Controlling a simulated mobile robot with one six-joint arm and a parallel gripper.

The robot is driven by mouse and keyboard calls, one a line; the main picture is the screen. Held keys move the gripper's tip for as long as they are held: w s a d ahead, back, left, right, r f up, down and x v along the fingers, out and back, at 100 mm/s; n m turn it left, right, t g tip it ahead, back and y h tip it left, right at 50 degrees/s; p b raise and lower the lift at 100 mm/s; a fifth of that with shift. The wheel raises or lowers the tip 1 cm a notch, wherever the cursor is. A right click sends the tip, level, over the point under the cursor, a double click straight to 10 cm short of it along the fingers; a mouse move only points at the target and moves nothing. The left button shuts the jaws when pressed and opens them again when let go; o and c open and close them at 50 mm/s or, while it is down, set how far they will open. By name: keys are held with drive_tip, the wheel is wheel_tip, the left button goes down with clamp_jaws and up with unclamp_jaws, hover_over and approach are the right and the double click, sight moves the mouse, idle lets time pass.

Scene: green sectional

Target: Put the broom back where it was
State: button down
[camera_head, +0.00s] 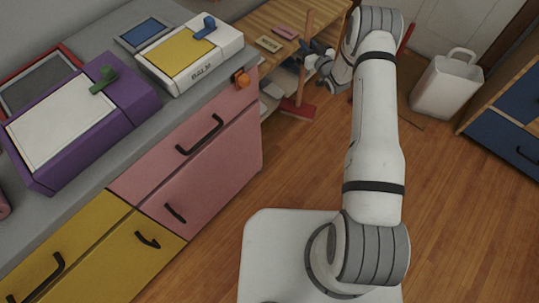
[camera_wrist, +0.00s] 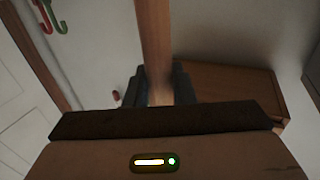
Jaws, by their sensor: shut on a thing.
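The broom shows in the head view as a wooden handle (camera_head: 308,35) standing nearly upright, with a red head (camera_head: 298,108) low down by the wooden shelf. My gripper (camera_head: 309,62) is at the far end of my arm, at the handle's middle. In the wrist view the wooden handle (camera_wrist: 153,40) runs down between the two dark fingers of my gripper (camera_wrist: 158,88), which are shut on it. The head view does not show clearly whether the broom head touches the floor.
A wooden shelf unit (camera_head: 268,22) stands left of the broom. Pink drawers (camera_head: 225,150) and a counter (camera_head: 120,165) fill the left. A white bag (camera_head: 446,88) and blue-fronted cabinet (camera_head: 515,140) are at right. Open wooden floor (camera_head: 455,190) lies between.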

drive_tip(key=s+a+f+b, duration=0.1)
drive_tip(key=s+a+b, duration=0.1)
drive_tip(key=s+a, duration=1.15)
wheel_tip(320, 180, down, 12)
drive_tip(key=s+d+b, duration=0.1)
drive_tip(key=b, duration=0.2)
drive_tip(key=shift+s+r, duration=0.15)
drive_tip(key=shift+r, duration=0.1)
idle(0.3)
drive_tip(key=shift+f, duration=0.1)
drive_tip(key=c, duration=1.6)
unclamp_jaws()
drive_tip(key=shift+f, duration=0.1)
drive_tip(key=shift+c, duration=0.2)
drive_tip(key=o, duration=0.4)
